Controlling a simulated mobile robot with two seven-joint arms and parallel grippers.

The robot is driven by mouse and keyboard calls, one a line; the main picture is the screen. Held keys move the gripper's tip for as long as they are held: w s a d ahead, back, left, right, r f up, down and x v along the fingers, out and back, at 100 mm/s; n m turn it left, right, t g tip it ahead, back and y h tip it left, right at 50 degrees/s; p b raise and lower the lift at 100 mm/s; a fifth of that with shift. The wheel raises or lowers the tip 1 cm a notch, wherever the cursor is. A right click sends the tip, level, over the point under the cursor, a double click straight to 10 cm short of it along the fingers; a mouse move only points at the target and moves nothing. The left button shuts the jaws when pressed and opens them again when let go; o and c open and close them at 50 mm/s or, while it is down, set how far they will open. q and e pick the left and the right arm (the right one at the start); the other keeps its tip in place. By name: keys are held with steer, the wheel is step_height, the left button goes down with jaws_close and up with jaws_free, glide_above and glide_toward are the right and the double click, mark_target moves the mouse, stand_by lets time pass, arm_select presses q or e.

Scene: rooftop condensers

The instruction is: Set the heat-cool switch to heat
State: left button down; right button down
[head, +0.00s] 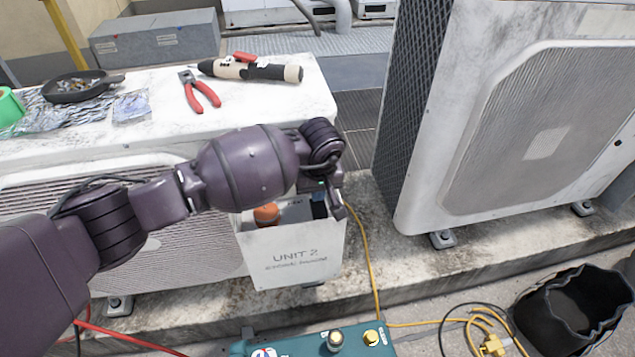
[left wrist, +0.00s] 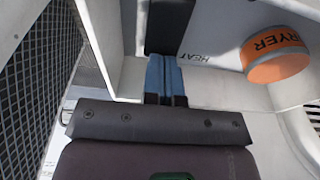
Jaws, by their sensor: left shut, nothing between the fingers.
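My right gripper is not in view.
An orange dryer cylinder (left wrist: 274,55) sits in the box beside the fingers; it also shows in the head view (head: 266,214). A second condenser (head: 520,130) stands right. Pliers (head: 200,92), a torch-like tool (head: 252,69) and a pan (head: 78,88) lie on the left unit. A yellow cable (head: 365,250) hangs nearby.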

arm_select(q)
steer(key=shift+w+f, duration=0.1)
steer(key=shift+f, duration=0.05)
stand_by(0.3)
steer(key=shift+w+f, duration=0.15)
steer(key=shift+f, duration=0.25)
steer(key=shift+a, duration=0.1)
steer(key=shift+r, duration=0.1)
